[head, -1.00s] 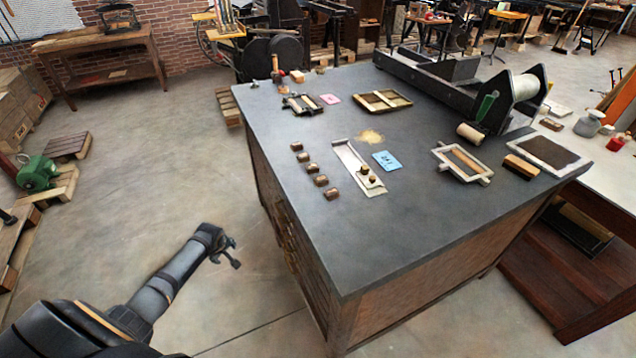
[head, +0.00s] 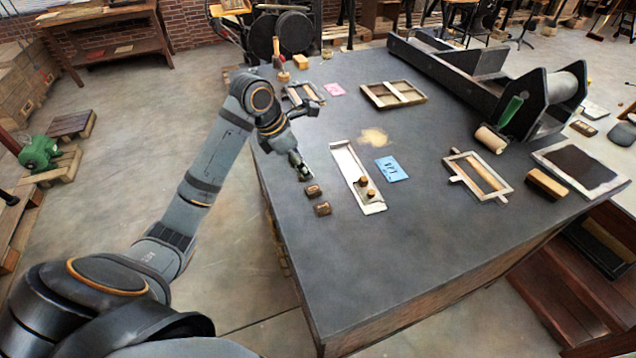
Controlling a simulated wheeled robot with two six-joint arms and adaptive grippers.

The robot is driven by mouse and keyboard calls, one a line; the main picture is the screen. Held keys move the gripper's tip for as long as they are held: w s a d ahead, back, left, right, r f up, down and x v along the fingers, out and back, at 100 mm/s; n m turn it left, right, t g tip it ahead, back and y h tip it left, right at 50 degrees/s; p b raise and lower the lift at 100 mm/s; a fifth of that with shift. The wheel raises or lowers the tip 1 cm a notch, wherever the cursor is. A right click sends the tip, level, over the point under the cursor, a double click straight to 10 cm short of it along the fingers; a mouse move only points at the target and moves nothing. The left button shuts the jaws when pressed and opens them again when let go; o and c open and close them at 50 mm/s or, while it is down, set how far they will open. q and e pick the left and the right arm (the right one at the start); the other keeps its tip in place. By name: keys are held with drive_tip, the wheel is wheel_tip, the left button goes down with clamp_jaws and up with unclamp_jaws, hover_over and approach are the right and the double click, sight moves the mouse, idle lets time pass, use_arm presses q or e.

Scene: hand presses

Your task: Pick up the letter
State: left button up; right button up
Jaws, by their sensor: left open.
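Small brown letter blocks lie in a row near the table's left edge. Two show clearly, a nearer letter block (head: 322,208) and the letter block just behind it (head: 313,191). The farther blocks of the row are hidden by my left gripper. My left gripper (head: 304,143) is over the left part of the dark table, open, with one finger reaching down to just behind the visible blocks and the other spread toward the back. I see nothing held in it, and I cannot tell whether it touches a block. My right gripper is out of view.
The table's front is clear.

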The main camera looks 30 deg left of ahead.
sight(312, 188)
use_arm(q)
drive_tip(key=f, duration=0.1)
drive_tip(key=d+f, duration=0.1)
drive_tip(key=f, duration=0.1)
drive_tip(key=shift+d+f, duration=0.15)
drive_tip(key=shift+f, duration=0.1)
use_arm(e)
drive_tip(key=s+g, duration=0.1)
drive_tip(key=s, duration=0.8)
use_arm(q)
drive_tip(key=shift+w+f, duration=0.25)
drive_tip(key=shift+f, duration=0.25)
drive_tip(key=shift+w+f, duration=0.2)
drive_tip(key=shift+f, duration=0.25)
wheel_tip(312, 188, down, 2)
drive_tip(key=shift+w+d+f, duration=0.1)
drive_tip(key=shift+d+f, duration=0.05)
drive_tip(key=shift+f, duration=0.1)
drive_tip(key=shift+w+d+f, duration=0.15)
drive_tip(key=shift+w+f, duration=0.15)
drive_tip(key=shift+f, duration=0.35)
drive_tip(key=c, duration=0.9)
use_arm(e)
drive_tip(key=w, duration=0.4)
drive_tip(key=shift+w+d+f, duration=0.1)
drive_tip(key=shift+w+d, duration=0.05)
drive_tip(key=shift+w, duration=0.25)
